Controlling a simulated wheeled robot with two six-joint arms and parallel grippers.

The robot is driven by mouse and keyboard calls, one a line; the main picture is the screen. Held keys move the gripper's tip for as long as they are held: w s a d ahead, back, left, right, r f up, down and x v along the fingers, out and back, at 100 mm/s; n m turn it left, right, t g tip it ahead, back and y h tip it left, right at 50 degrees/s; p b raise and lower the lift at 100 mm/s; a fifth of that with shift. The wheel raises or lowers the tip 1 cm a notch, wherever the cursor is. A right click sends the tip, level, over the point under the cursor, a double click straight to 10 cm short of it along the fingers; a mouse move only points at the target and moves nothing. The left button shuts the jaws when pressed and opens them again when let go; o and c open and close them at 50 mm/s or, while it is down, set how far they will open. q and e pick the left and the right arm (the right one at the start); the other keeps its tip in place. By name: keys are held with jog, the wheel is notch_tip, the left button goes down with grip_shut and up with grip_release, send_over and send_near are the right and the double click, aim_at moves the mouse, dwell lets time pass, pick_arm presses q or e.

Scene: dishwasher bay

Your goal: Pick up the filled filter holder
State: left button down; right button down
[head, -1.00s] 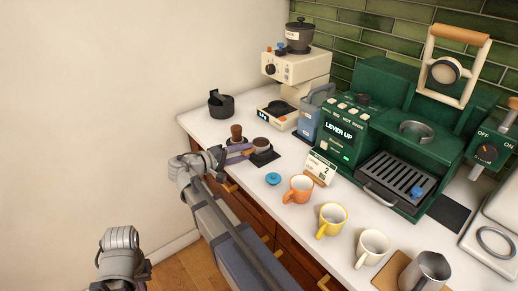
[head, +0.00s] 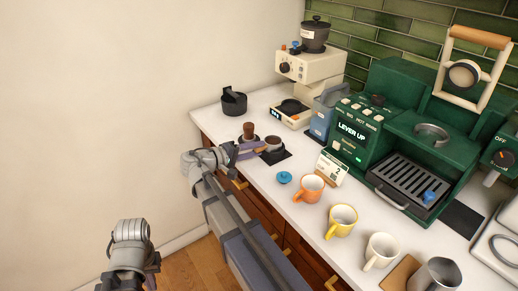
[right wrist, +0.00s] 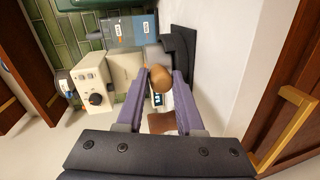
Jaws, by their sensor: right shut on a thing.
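The filter holder (head: 273,143), with brown grounds in its round basket, sits at a dark mat (head: 276,157) on the white counter. My right gripper (head: 252,148) reaches in from the front, its purple fingers shut on the holder's handle side, which they mostly hide. In the right wrist view the fingers (right wrist: 159,98) stand on either side of brown, wood-coloured parts; which part is the handle is hard to tell. I see no clear gap under the holder. My left gripper (head: 150,277) is low at the left, its fingers not clear.
A brown-handled tamper (head: 248,130) stands close behind my right fingers. A black knock box (head: 233,102), scale (head: 291,112) and cream grinder (head: 312,65) are further back.

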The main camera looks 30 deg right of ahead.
notch_tip(320, 180, up, 10)
jog(key=p, duration=0.9)
jog(key=shift+f+p, duration=0.1)
jog(key=shift+p, duration=0.2)
